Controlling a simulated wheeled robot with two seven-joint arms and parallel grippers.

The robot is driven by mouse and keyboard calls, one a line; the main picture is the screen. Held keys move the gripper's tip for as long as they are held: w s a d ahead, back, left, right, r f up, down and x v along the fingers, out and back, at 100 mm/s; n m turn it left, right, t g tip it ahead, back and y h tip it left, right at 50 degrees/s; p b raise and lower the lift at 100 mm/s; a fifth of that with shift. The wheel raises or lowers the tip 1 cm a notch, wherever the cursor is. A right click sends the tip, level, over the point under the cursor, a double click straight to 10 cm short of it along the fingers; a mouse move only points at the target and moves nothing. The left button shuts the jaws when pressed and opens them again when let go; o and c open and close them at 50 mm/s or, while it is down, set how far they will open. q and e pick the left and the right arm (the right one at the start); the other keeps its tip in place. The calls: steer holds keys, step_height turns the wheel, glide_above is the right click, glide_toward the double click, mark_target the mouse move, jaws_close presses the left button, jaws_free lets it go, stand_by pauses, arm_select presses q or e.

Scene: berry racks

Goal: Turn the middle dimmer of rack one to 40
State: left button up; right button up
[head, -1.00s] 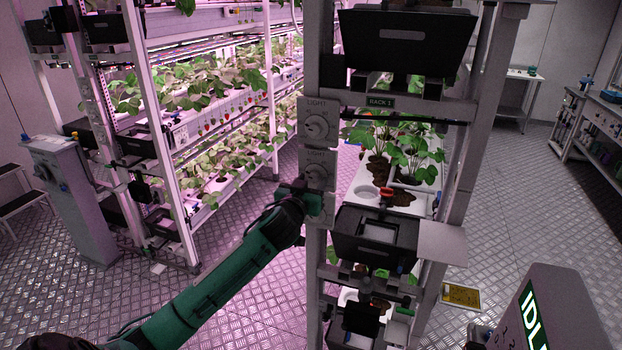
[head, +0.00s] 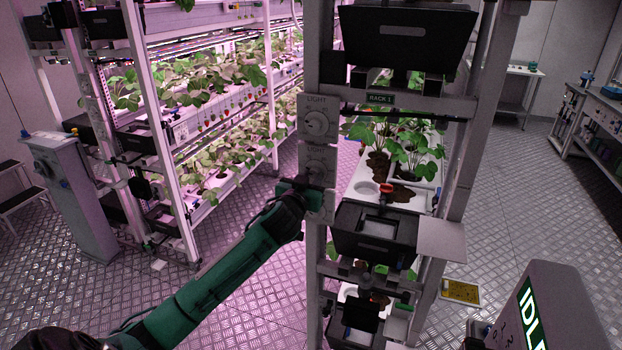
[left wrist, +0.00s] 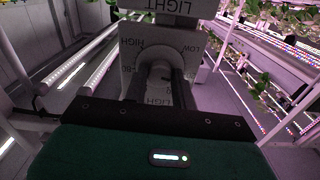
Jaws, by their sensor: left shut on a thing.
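The rack one post carries light dimmer panels one above another. The upper dimmer (head: 316,123) is in plain view, its round dial free. The middle dimmer (head: 317,167) is just below it, its lower part close behind my left gripper (head: 313,187). In the left wrist view the two dark fingers (left wrist: 157,77) are shut on the round dimmer knob (left wrist: 157,63); the plate shows LOW and HIGH marks. The knob's exact setting cannot be read. A lower panel (head: 323,208) is partly hidden by the gripper. My right gripper is not in view.
Rack one (head: 312,60) holds black trays and strawberry plants (head: 402,150) right of the dimmers. Another planted rack (head: 150,100) stands at left, beside a grey pedestal (head: 70,190). A grey box marked IDLE (head: 560,310) is at lower right. Floor between the racks is clear.

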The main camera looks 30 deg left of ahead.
arm_select(q)
steer(key=m+p, duration=0.1)
steer(key=m, duration=0.4)
steer(key=shift+r+m, duration=0.1)
steer(key=shift+m, duration=0.2)
steer(key=m+p, duration=0.1)
steer(key=m, duration=0.2)
steer(key=shift+m, duration=0.4)
steer(key=shift+p, duration=0.3)
steer(key=shift+m, duration=0.3)
steer(key=o, duration=1)
